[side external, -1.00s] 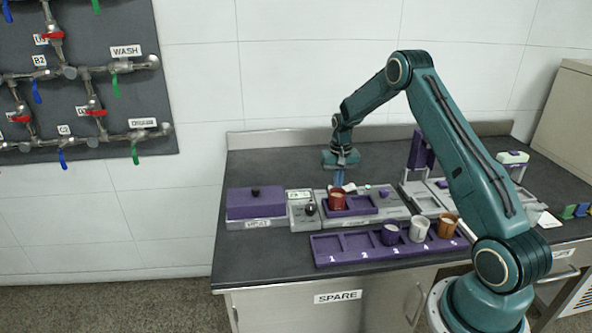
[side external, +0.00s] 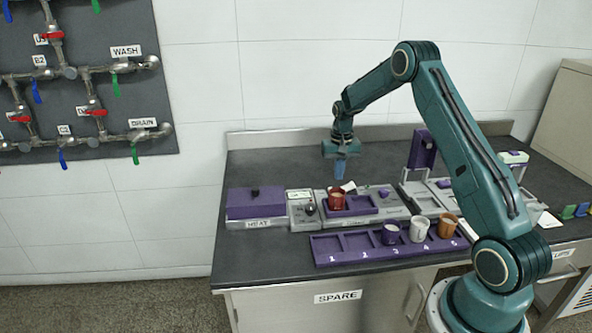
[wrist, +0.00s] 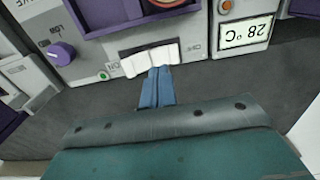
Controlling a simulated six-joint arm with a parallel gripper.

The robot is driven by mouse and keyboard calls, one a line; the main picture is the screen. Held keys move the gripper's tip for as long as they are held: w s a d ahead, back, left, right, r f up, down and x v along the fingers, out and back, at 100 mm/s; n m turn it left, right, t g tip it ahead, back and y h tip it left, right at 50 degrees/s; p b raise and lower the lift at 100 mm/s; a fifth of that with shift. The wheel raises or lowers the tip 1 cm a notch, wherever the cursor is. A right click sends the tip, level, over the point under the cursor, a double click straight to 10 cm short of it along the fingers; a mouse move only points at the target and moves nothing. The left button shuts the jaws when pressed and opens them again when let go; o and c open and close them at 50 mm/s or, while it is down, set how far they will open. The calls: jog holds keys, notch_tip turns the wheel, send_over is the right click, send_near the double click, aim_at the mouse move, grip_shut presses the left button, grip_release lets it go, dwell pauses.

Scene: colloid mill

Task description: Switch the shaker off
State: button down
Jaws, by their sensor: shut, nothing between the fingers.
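The shaker (side external: 391,209) is a grey unit on the bench with a purple tray on top. A red cup (side external: 337,199) stands in the tray's left part. Its wide white rocker switch (side external: 349,186) is on the back edge. In the wrist view the switch (wrist: 135,66) lies between a label that looks like ON at left and a less legible one at right. A small green light (wrist: 103,75) is beside the ON end. My gripper (side external: 340,176) is shut and empty, just above and behind the switch. Its fingertips (wrist: 159,69) overlap the switch's lower edge in the wrist view; contact is unclear.
A purple knob (wrist: 61,53) is left of the switch in the wrist view; a 28 °C display (wrist: 245,33) is at right. A numbered purple rack (side external: 330,251) with several cups stands in front. The dark bench (side external: 270,166) behind is clear.

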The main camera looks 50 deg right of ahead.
jog(key=shift+r, duration=1.65)
jog(key=s+a+r+n+t, duration=0.15)
jog(key=s+a+r, duration=0.25)
jog(key=a+r, duration=0.55)
jog(key=s+a+r+n+t, duration=0.1)
jog(key=s+a+r+n, duration=0.3)
jog(key=a+r, duration=0.55)
jog(key=s+a+r+n+t, duration=0.1)
jog(key=s+a, duration=0.4)
jog(key=s, duration=0.5)
jog(key=s+a+r+n+t, duration=0.1)
jog(key=s+a, duration=0.4)
jog(key=s, duration=0.5)
jog(key=shift+s+a+n+t, duration=0.15)
jog(key=shift+s+n+t, duration=0.15)
jog(key=shift+n+t, duration=0.35)
